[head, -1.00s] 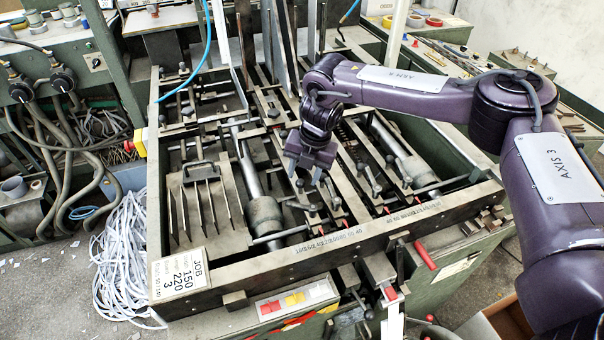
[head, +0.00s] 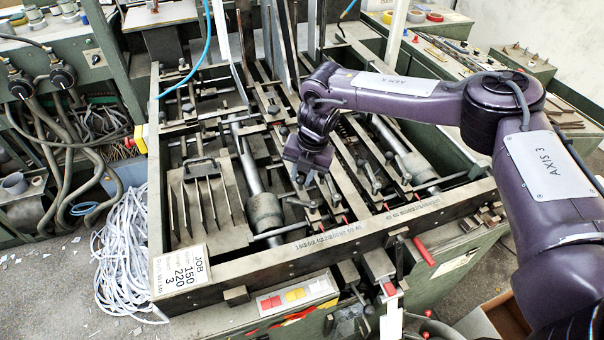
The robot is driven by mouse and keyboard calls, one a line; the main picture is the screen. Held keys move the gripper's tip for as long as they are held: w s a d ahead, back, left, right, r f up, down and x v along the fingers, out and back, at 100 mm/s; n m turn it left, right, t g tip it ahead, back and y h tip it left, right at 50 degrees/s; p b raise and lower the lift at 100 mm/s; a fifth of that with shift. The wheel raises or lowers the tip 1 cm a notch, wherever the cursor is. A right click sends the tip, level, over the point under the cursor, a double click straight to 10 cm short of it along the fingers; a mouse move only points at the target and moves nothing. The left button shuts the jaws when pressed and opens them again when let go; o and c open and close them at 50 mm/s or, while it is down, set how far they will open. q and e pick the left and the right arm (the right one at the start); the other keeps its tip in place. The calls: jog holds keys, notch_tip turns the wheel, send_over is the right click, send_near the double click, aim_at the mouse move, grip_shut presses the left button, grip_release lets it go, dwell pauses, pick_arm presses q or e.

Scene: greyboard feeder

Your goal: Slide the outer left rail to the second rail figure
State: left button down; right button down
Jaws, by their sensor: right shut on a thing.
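My right gripper (head: 308,170) points down over the middle of the feeder frame, shut on a small clamp lever (head: 301,180) at the left one of the long rails. The gripper covers the grip itself and part of that rail (head: 262,98). More parallel rails lie to its right, one with a bare tan top (head: 352,197). The front crossbar (head: 240,264) carries a strip of figures (head: 340,233), too small to read surely. My left gripper is not in view.
A finned plate with a handle (head: 200,165) and a thick round cylinder (head: 264,212) lie left of the gripper. Several levers and another cylinder (head: 418,167) crowd the right side. Upright guide plates stand behind. White strapping (head: 130,255) lies on the floor at left.

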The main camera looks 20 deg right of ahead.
jog(key=shift+a, duration=1.1)
jog(key=c, duration=1.2)
grip_release()
jog(key=shift+s+d, duration=0.1)
jog(key=shift+d, duration=0.05)
jog(key=shift+c, duration=0.2)
jog(key=shift+r, duration=0.1)
jog(key=r+b, duration=0.1)
jog(key=r, duration=0.1)
jog(key=r+b, duration=0.1)
jog(key=r, duration=0.1)
jog(key=d+r+b, duration=0.1)
jog(key=r, duration=0.1)
jog(key=shift+s+r, duration=0.3)
jog(key=shift+s, duration=0.05)
jog(key=shift+d+r, duration=0.1)
jog(key=shift+r, duration=0.4)
